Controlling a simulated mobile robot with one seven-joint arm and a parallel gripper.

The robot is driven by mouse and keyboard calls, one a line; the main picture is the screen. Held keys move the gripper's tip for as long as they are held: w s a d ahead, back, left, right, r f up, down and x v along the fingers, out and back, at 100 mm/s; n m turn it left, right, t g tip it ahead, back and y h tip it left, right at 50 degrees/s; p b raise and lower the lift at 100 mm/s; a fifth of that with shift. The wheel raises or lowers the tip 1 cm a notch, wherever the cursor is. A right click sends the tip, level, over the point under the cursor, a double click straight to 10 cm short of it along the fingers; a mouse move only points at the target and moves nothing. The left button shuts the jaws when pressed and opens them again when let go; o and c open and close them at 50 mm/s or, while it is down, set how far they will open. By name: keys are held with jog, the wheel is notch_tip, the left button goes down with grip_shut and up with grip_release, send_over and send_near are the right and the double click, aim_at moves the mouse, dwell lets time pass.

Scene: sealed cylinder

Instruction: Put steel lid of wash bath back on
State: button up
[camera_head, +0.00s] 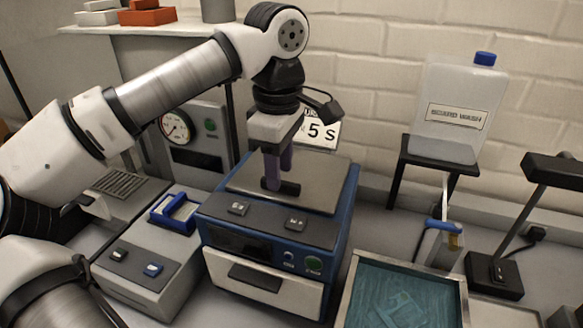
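A short black handle (291,188) stands on the lid. My gripper (279,180) points down at this handle, its purple fingers right at it. One finger hides part of the handle, so I cannot tell whether the fingers grip it.
A grey unit with a blue frame (176,213) stands close on the left. An open tray of teal liquid (455,300) is at the front right. A board wash jug (457,113) stands on a black stand behind it. A black lamp-like stand (493,275) is far right.

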jog(key=shift+f, duration=1.05)
grip_shut()
jog(key=shift+r, duration=0.15)
notch_tip(320, 180, up, 10)
jog(key=b, duration=0.2)
